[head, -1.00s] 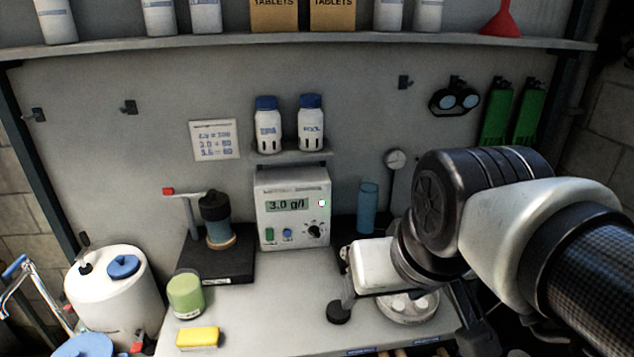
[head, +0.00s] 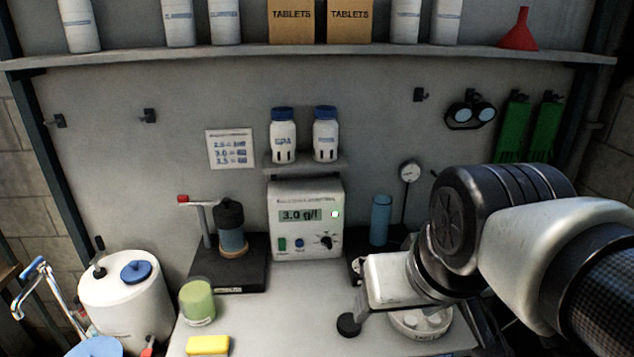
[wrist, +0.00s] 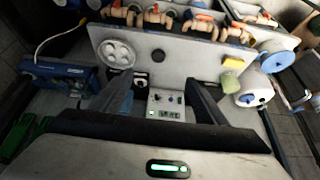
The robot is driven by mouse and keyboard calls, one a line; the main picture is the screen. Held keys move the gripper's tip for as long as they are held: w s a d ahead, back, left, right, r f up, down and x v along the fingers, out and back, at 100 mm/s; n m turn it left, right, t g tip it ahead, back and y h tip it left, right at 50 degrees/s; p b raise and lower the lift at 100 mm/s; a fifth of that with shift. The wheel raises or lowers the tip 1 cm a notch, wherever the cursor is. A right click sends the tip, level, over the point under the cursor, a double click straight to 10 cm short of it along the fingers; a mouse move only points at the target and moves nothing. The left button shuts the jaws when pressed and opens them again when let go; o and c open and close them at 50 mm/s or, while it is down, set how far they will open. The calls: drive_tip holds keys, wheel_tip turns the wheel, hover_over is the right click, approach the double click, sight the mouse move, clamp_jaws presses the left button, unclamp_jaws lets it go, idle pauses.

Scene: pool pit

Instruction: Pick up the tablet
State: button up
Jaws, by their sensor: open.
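A round white dish (head: 421,321) with several pale round tablets (head: 437,322) stands at the right front of the bench, partly hidden by my gripper and arm in the head view. The dish (wrist: 117,54) also shows at upper left in the wrist view, beyond the left finger. I cannot single out one tablet there.
A meter box (head: 306,225) stands at the back of the bench. A green jar (head: 198,303), a yellow sponge (head: 208,346) and a white tank (head: 125,298) are to the left. A blue cylinder (head: 381,220) stands behind my gripper.

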sight(411, 320)
drive_tip(key=shift+c, duration=0.5)
